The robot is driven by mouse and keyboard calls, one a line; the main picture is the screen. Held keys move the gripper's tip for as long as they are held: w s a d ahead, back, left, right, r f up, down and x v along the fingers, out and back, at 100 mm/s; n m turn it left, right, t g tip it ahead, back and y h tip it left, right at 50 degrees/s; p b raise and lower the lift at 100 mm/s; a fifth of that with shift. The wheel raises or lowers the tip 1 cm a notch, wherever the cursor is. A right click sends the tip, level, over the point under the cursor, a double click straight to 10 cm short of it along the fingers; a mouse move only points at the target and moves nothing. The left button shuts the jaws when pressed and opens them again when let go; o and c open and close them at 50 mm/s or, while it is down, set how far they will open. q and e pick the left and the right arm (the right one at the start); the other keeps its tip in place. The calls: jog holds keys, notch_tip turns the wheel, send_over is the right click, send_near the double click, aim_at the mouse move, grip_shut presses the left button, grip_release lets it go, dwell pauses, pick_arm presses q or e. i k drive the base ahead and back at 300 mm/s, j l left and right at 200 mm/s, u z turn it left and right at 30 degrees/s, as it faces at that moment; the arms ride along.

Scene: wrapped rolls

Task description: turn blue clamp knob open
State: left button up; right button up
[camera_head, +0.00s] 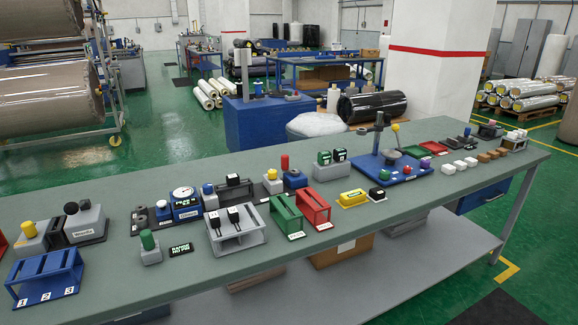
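A small device with a blue knob (208,189) on a grey base stands on the long grey-green workbench (110,232), just right of a blue gauge unit (184,205) with a round white dial. I cannot tell from this view which of these is the clamp, or how far any knob is turned. Neither of my grippers shows in the view.
Blue numbered rack (48,275) stands front left, with a green-knobbed block (148,246) to its right. Grey (236,240), green (286,215) and red (314,207) racks line the middle. A blue press base (375,172) stands right. Bare bench lies along the front edge.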

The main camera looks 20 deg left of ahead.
aim_at(207, 188)
jog(key=u, duration=1.2)
jog(key=i+u, duration=0.1)
jog(key=i, duration=0.05)
